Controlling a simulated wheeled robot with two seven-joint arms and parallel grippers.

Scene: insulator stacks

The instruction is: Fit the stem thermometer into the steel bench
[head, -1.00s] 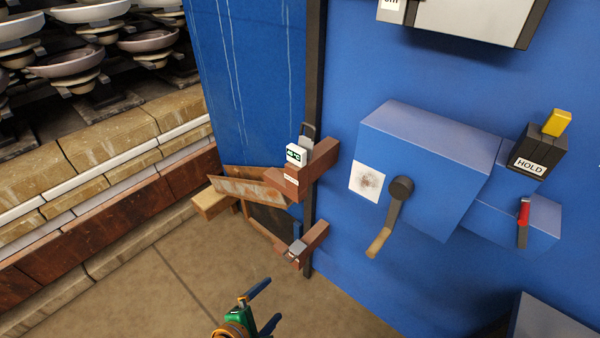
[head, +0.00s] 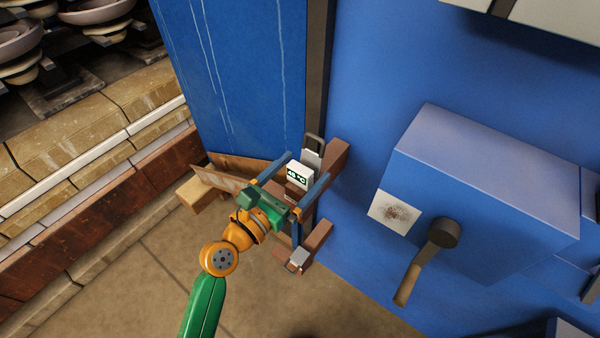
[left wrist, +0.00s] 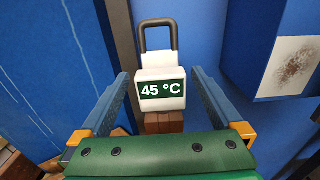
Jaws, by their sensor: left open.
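The thermometer is a white block (head: 299,176) with a dark green "45 °C" display. It sits on a reddish-brown bracket (head: 336,160) on the dark post, with a grey loop handle behind it. It also shows upright in the left wrist view (left wrist: 161,91). My left gripper (head: 304,165) is open, with one blue finger on each side of the block. In the left wrist view (left wrist: 160,76) gaps show between both fingers and the block. The thermometer's stem is hidden. I cannot make out the steel bench. My right gripper is out of view.
A lower brown bracket (head: 316,238) with a grey metal piece sits below. A blue box with a crank handle (head: 428,258) stands out from the blue wall at right. A brick ledge (head: 90,160) and racks of bowl-shaped insulators are at left. The floor below is bare.

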